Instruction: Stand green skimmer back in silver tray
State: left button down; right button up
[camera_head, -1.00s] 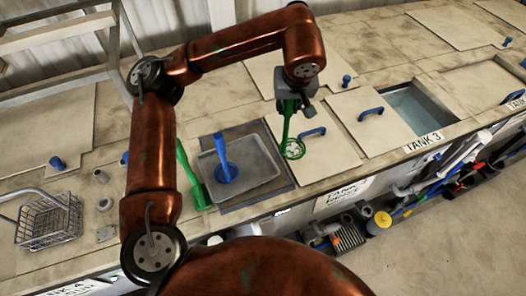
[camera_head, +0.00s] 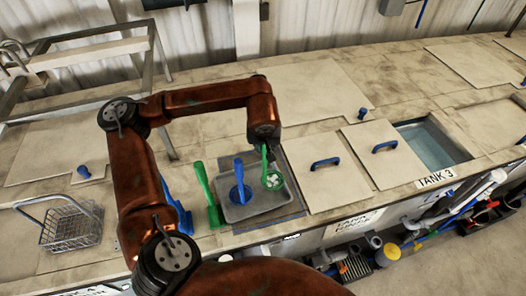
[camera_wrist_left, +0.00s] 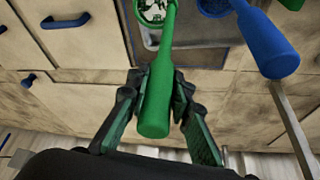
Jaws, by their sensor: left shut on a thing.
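The green skimmer (camera_head: 271,180) is held by its handle in my left gripper (camera_head: 264,142), head down over the right part of the silver tray (camera_head: 257,209). I cannot tell whether its head touches the tray floor. In the left wrist view the green handle (camera_wrist_left: 159,88) lies between the two fingers of my left gripper (camera_wrist_left: 156,84), which are shut on it. The silver tray (camera_wrist_left: 151,38) shows partly behind the skimmer there. My right gripper is not in view.
A blue-handled tool (camera_head: 238,176) stands in the tray, just left of the skimmer; its handle (camera_wrist_left: 266,42) is close in the wrist view. Another green tool (camera_head: 205,191) is left of the tray. A wire basket (camera_head: 70,228) stands far left. Lids with blue handles (camera_head: 326,162) lie to the right.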

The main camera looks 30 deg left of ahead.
aim_at(262, 154)
pick_arm(q)
jog(key=shift+s+a+f, duration=0.15)
jog(key=shift+a+f, duration=0.15)
jog(key=shift+f, duration=0.05)
notch_tip(262, 154, down, 3)
jog(key=shift+s+r+p, duration=0.1)
jog(key=shift+p, duration=0.5)
jog(key=shift+a+f, duration=0.1)
jog(key=shift+f, duration=0.15)
jog(key=c, duration=2.2)
grip_release()
jog(key=shift+f, duration=0.15)
jog(key=o, duration=0.5)
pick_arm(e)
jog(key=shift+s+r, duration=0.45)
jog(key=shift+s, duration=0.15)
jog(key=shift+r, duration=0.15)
